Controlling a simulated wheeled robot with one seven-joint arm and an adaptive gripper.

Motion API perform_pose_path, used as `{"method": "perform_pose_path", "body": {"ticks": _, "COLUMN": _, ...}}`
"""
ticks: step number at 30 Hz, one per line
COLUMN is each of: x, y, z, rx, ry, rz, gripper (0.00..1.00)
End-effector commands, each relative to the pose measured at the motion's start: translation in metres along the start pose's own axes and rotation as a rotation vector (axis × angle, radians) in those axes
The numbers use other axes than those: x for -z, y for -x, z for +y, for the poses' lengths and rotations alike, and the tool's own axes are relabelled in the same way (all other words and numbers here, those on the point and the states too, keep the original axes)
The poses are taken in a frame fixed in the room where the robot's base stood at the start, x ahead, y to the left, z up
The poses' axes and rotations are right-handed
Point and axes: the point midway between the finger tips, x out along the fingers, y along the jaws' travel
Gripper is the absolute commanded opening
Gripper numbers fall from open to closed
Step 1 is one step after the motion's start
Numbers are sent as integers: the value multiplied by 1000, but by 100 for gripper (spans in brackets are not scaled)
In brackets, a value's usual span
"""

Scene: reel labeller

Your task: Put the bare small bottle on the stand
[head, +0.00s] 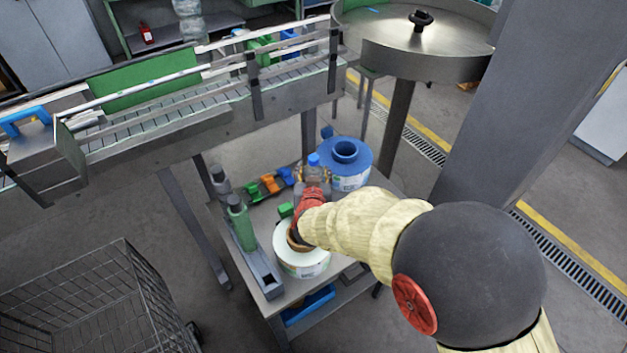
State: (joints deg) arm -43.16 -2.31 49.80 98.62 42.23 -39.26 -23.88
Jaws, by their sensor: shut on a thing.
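A small clear bottle with a blue cap (313,160) stands out above the small table, just beyond my wrist. It looks upright, and I see no label on it. My gripper (312,178) is around this bottle and appears shut on it. The red and cream wrist hides the bottle's lower part, so I cannot tell whether its base touches anything. A grey holder (268,277) on the table's left side carries a green bottle (242,226). A darker bottle (220,181) stands behind it. I cannot tell for sure which thing is the stand.
Small green, orange and blue pieces (270,184) lie behind. A conveyor (190,110) runs behind the table; a wire cart (95,305) stands at left.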

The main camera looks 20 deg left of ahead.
Motion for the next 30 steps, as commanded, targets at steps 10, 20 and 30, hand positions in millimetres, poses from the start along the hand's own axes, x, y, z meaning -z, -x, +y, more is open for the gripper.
{"method": "perform_pose_path", "body": {"ticks": 10, "x": -20, "y": -9, "z": 0, "rx": 0, "ry": 0, "rz": 3, "gripper": 0}}
{"method": "perform_pose_path", "body": {"ticks": 20, "x": -25, "y": -10, "z": 0, "rx": 0, "ry": 1, "rz": -2, "gripper": 53}}
{"method": "perform_pose_path", "body": {"ticks": 30, "x": -25, "y": -10, "z": 0, "rx": 0, "ry": 1, "rz": -2, "gripper": 65}}
